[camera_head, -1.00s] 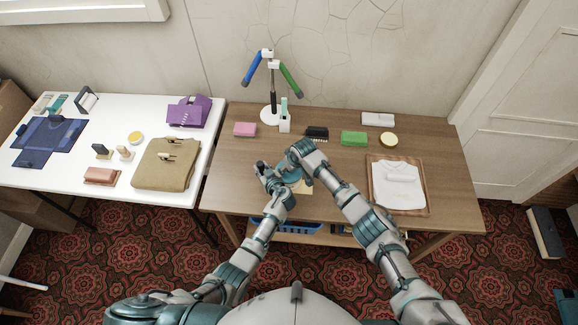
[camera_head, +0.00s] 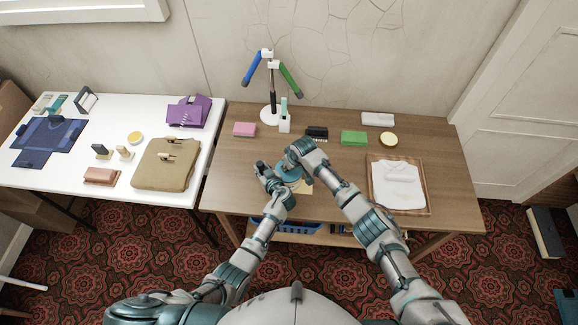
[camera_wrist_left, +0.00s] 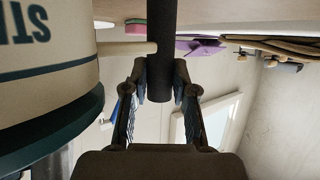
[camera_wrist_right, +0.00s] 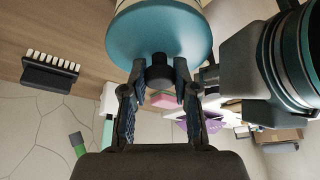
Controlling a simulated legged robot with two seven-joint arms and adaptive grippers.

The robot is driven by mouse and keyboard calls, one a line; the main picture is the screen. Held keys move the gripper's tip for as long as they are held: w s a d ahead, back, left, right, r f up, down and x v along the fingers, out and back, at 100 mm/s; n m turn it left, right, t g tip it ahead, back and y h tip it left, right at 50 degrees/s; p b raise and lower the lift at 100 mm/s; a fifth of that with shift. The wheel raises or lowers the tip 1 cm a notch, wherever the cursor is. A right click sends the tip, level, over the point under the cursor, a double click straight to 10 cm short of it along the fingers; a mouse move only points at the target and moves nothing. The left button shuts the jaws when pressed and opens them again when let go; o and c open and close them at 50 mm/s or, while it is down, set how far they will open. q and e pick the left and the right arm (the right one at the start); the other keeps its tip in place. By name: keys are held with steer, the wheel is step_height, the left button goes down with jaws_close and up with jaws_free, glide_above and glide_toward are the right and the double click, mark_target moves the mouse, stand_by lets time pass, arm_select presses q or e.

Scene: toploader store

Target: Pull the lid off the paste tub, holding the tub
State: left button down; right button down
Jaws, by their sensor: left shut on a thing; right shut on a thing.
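The paste tub (camera_wrist_left: 40,60) is cream with a dark teal band and part of a printed word, upside down at the left of the left wrist view. Its teal lid (camera_wrist_right: 155,35) has a black knob (camera_wrist_right: 158,72); the lid also shows in the head view (camera_head: 289,173). The lid's rim (camera_wrist_left: 65,135) looks against the tub's end; I cannot tell whether there is a gap. My left gripper (camera_head: 265,174) is shut on the tub's dark bar handle (camera_wrist_left: 161,50), beside the tub. My right gripper (camera_head: 294,157) is above the lid, shut on the knob.
Behind stand a pink block (camera_head: 244,129), a black brush (camera_head: 317,133), a green block (camera_head: 353,138) and a lamp-like stand (camera_head: 272,95). A wooden tray (camera_head: 427,205) with a white garment lies right. A white table (camera_head: 75,185) adjoins left.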

arm_select(q)
steer(key=shift+s+a+f, duration=0.1)
steer(key=shift+s+f, duration=0.15)
steer(key=shift+f, duration=0.15)
arm_select(e)
steer(key=shift+r, duration=1.65)
arm_select(q)
steer(key=c, duration=0.8)
jaws_free()
steer(key=shift+w, duration=0.1)
steer(key=shift+c, duration=0.2)
steer(key=shift+w, duration=0.15)
arm_select(e)
steer(key=shift+w+a+f, duration=0.1)
steer(key=shift+w, duration=0.05)
arm_select(q)
steer(key=shift+r, duration=0.1)
steer(key=v, duration=0.8)
steer(key=shift+w, duration=0.15)
steer(key=shift+r, duration=0.1)
arm_select(e)
steer(key=shift+s, duration=0.2)
